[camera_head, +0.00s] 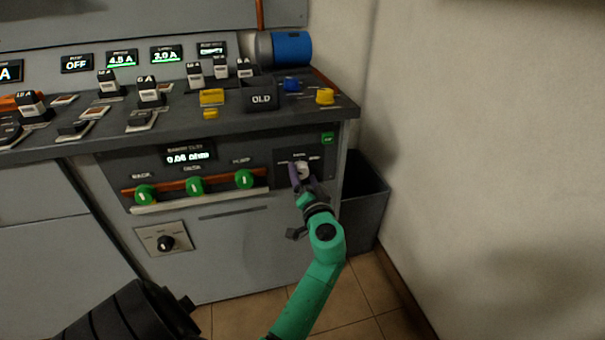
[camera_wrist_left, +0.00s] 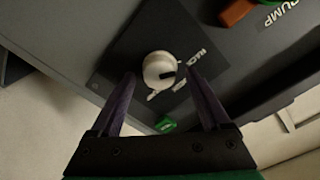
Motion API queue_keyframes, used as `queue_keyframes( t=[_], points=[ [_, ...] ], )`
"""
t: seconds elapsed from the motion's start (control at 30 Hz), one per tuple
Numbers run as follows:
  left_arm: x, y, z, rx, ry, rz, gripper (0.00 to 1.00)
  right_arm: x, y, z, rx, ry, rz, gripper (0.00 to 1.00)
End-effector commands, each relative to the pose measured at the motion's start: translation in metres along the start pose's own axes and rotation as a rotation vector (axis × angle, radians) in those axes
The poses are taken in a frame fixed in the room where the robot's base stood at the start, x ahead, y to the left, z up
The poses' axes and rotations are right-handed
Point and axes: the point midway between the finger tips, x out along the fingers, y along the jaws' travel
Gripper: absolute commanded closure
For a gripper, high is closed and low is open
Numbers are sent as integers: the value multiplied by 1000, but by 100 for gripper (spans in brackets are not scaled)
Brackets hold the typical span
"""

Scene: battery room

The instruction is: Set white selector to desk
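The white selector (camera_head: 304,168) is a round knob on a dark plate at the right end of the cabinet front. White lettering lies around that side; one word looks like RACK, and the rest is too small to read surely. My left gripper (camera_head: 303,186) is at the knob. In the left wrist view its two dark fingers (camera_wrist_left: 161,78) are open, one on each side of the knob, with gaps visible. My right gripper is not in view.
Green knobs (camera_head: 195,185) sit on an orange strip left of the selector, with a black rotary knob (camera_head: 166,243) below. A small green indicator (camera_head: 328,138) is above the selector. A grey bin (camera_head: 364,215) and the wall (camera_head: 480,150) stand to the right.

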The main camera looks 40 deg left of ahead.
Motion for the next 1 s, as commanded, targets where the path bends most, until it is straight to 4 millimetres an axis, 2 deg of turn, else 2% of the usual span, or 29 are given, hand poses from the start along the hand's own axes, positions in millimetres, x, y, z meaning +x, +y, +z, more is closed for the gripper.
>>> queue_keyframes(
  t=[0.03,0.1,0.2,0.67,1.0],
  points=[
    [0,0,0,0,0,0,39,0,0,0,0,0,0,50],
    [0,0,0,0,0,0,65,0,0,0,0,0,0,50],
    [0,0,0,0,0,0,100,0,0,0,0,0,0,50],
    [1,-1,0,88,-2,2,100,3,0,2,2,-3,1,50],
    [1,-1,-2,351,-9,9,100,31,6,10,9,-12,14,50]
  ],
)
